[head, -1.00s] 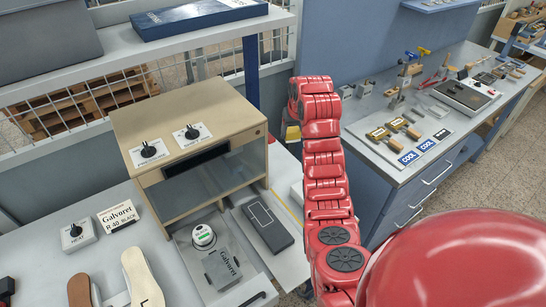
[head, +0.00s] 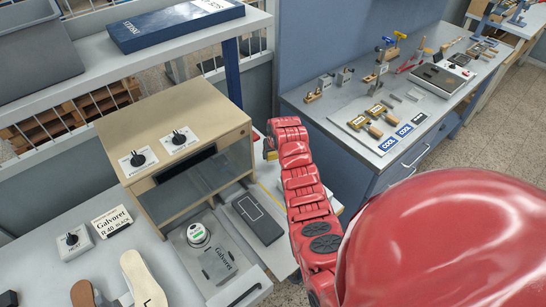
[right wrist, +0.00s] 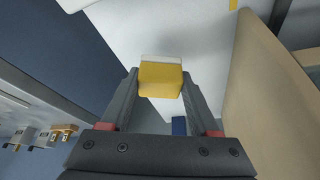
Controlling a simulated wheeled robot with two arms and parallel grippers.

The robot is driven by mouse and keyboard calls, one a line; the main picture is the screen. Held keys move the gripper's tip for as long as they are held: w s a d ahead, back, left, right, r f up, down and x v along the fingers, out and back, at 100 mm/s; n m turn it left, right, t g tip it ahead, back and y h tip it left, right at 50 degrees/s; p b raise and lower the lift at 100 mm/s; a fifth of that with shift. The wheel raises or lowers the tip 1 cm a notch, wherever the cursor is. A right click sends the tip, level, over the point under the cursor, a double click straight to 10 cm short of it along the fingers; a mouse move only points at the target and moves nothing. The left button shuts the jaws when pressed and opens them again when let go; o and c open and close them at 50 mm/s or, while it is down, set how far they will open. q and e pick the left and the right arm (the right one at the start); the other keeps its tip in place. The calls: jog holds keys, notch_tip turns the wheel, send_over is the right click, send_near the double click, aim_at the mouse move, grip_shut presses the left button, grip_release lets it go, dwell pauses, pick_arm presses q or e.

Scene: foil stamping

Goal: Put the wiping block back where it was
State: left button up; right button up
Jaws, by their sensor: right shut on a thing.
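The wiping block (right wrist: 161,78) is yellow with a white layer along one side. My right gripper (right wrist: 160,85) is shut on it, with a dark finger on each side in the right wrist view. In the head view the yellow of the block (head: 271,154) shows only as a small patch. The red right arm hides most of the right gripper there. The block is to the right of the wooden cabinet, held over or near the right end of the white table (head: 268,200). The exact height cannot be told. My left gripper is not in view.
The wooden cabinet (head: 205,112) with two knobs stands close to the left of my right gripper. A dark flat pad (head: 256,218) lies beside it. A grey bench (head: 385,105) with tools is at the right. A shelf (head: 110,65) is at the back left.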

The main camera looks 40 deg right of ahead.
aim_at(273, 159)
notch_tip(273, 159, down, 3)
jog(key=shift+r+p, duration=0.1)
jog(key=shift+p, duration=0.4)
jog(key=shift+f, duration=0.3)
jog(key=o, duration=1.3)
